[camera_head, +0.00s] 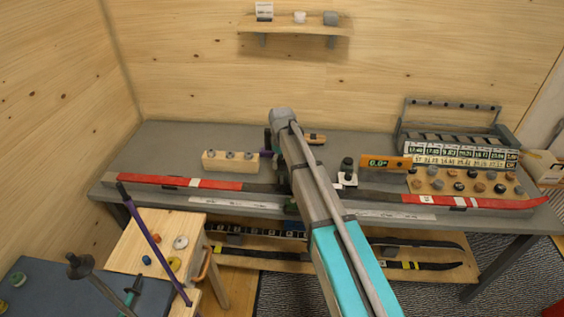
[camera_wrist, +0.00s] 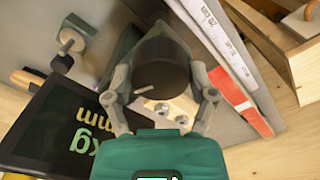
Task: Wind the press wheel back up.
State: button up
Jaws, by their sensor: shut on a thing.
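In the wrist view my gripper (camera_wrist: 162,82) has one grey finger on each side of a dark round wheel (camera_wrist: 160,62), and is shut on it. The wheel has a pale line on its face. A dark green body, seemingly the press (camera_wrist: 126,46), shows behind it, with bolts (camera_wrist: 160,107) beside it. In the head view my arm hides the wheel and most of the press.
A red ski (camera_head: 200,183) lies along the grey bench (camera_head: 160,148). A wooden block with knobs (camera_head: 230,161), an orange "6.0°" display (camera_head: 385,163) and a rack of labelled pieces (camera_head: 460,152) stand near my arm. A wooden stool (camera_head: 140,240) is front left.

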jog(key=shift+s+n, duration=0.1)
jog(key=shift+n, duration=1.9)
jog(key=o, duration=1.1)
jog(key=shift+c, duration=0.2)
jog(key=s+d+m, duration=1.3)
jog(key=s+d, duration=1)
jog(key=s, duration=0.2)
jog(key=shift+s, duration=0.25)
